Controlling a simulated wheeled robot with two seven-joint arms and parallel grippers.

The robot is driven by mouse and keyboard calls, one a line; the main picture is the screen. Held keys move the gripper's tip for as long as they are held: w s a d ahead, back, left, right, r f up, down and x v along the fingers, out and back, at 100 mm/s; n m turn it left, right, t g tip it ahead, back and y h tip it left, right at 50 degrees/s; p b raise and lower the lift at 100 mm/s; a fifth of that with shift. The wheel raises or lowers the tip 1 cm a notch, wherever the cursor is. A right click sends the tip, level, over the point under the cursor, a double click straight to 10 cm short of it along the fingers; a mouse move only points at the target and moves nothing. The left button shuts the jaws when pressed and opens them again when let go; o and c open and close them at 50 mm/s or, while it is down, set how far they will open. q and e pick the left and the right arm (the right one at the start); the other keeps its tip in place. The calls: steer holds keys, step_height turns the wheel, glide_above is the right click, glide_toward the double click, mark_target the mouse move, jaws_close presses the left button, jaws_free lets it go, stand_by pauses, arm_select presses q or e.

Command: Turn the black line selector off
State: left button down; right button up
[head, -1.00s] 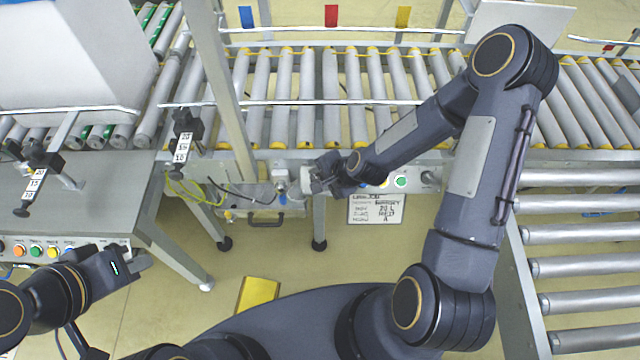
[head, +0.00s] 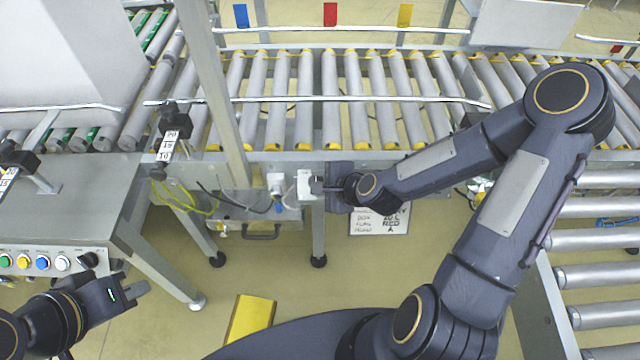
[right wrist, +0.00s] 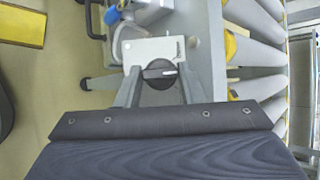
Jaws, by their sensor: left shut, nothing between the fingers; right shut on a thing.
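The black selector (right wrist: 158,70) is a round knob with a pale pointer mark, on a white plate (right wrist: 138,50) with a small printed label. In the right wrist view the two fingers of my right gripper (right wrist: 158,84) stand on either side of the knob and are shut on it. The pointer lies roughly crosswise between the fingers. In the head view my right gripper (head: 320,186) meets the white housing (head: 304,184) under the conveyor; the knob is hidden there. My left gripper (head: 132,290) is shut and empty, low at the left.
A button panel (head: 42,262) with coloured buttons and a black knob (head: 88,260) is near my left gripper. The roller conveyor (head: 330,100) runs behind, with a steel post (head: 222,110) in front. A yellow block (head: 250,318) lies on the floor.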

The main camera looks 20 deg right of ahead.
steer(key=o, duration=1)
